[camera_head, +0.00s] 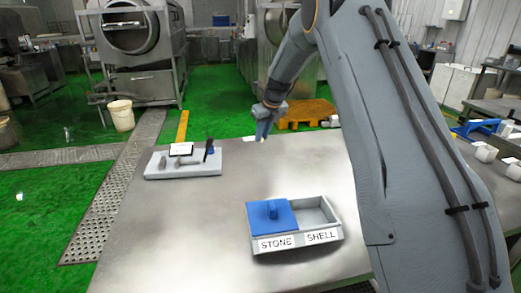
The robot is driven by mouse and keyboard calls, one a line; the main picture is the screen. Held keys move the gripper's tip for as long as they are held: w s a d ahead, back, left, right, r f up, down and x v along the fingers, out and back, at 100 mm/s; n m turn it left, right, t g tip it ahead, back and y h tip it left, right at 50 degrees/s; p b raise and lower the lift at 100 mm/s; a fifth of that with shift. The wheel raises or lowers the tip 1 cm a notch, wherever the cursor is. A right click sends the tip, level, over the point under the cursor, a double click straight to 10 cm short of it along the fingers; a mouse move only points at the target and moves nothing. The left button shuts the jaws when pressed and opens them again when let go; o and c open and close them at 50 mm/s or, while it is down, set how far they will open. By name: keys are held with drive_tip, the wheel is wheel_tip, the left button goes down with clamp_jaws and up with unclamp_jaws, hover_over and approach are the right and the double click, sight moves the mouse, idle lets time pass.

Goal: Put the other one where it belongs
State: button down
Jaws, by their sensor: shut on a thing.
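A grey two-compartment box (328,236) stands on the metal table. Its left compartment, labelled STONE, is covered by a blue lid (273,214) with a raised handle. Its right compartment (313,211), labelled SHELL, is uncovered, and I see nothing in its visible part. A light grey board (208,166) at the table's back left bears small grey items (182,161), a white card (181,149) and a dark upright item (209,149). My gripper (263,131) points down near the table's back edge, beyond the box. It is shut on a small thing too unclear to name.
The metal table (170,235) is bare between the board and the box. My arm hides its right side. A yellow pallet (306,113) and a white bucket (121,115) are on the green floor behind. Metal drum machines stand farther back.

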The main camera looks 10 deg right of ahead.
drive_tip(key=shift+f+p, duration=0.75)
drive_tip(key=shift+f, duration=2.6)
drive_tip(key=shift+d+f, duration=0.1)
drive_tip(key=shift+f, duration=0.05)
drive_tip(key=c, duration=1.7)
unclamp_jaws()
drive_tip(key=b+v, duration=0.3)
drive_tip(key=v, duration=0.9)
drive_tip(key=shift+s, duration=0.1)
